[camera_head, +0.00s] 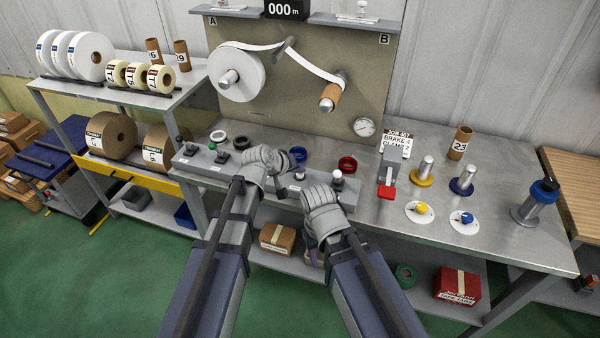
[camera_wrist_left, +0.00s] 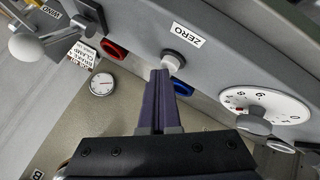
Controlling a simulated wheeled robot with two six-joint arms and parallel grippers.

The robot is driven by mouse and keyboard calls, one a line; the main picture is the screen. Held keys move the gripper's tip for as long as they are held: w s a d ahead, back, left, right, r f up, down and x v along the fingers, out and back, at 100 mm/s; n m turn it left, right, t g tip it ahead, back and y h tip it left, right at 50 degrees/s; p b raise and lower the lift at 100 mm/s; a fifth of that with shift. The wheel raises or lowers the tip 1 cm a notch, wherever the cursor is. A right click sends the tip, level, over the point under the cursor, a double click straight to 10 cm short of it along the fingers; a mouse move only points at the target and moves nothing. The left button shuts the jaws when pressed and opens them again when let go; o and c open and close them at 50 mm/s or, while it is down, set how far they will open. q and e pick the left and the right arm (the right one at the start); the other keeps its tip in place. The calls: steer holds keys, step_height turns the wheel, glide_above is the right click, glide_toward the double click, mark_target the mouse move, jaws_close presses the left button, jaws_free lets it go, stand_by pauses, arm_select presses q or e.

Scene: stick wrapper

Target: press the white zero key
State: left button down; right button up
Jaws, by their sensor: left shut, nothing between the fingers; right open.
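The white zero key (camera_wrist_left: 173,60) sits in a dark collar on the grey control panel, beside the ZERO label (camera_wrist_left: 188,35) in the left wrist view. In the head view the key (camera_head: 299,176) is a small pale spot on the panel's front. My left gripper (camera_wrist_left: 161,73) is shut and empty, its tips right at the key's edge. Whether they touch it I cannot tell. In the head view my left gripper (camera_head: 291,166) is just above and left of the key. My right gripper (camera_head: 309,238) is open, low in front of the panel; its fingers are partly hidden.
A white dial with a knob (camera_wrist_left: 258,124) is beside the key. A white-knobbed lever (camera_wrist_left: 27,47) by the WIND label is on the other side. Blue (camera_head: 298,154) and red (camera_head: 347,163) rings lie behind the panel. The counter (camera_head: 287,9) reads 000 m.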

arm_select(q)
steer(key=shift+r+p, duration=0.85)
steer(key=shift+r, duration=0.05)
step_height(320, 180, up, 5)
steer(key=p, duration=0.5)
stand_by(0.5)
steer(key=s+a+f+m+g+y, duration=0.2)
steer(key=s, duration=0.6)
steer(key=s+a+f+m+g+y, duration=0.1)
steer(key=s+f+g+y, duration=0.1)
steer(key=s, duration=0.7)
steer(key=s+a+f+m+g+y, duration=0.2)
steer(key=s+g, duration=0.1)
steer(key=s, duration=0.5)
steer(key=shift+s+a+f+m+g+y, duration=0.3)
steer(key=shift+s+g+y, duration=0.1)
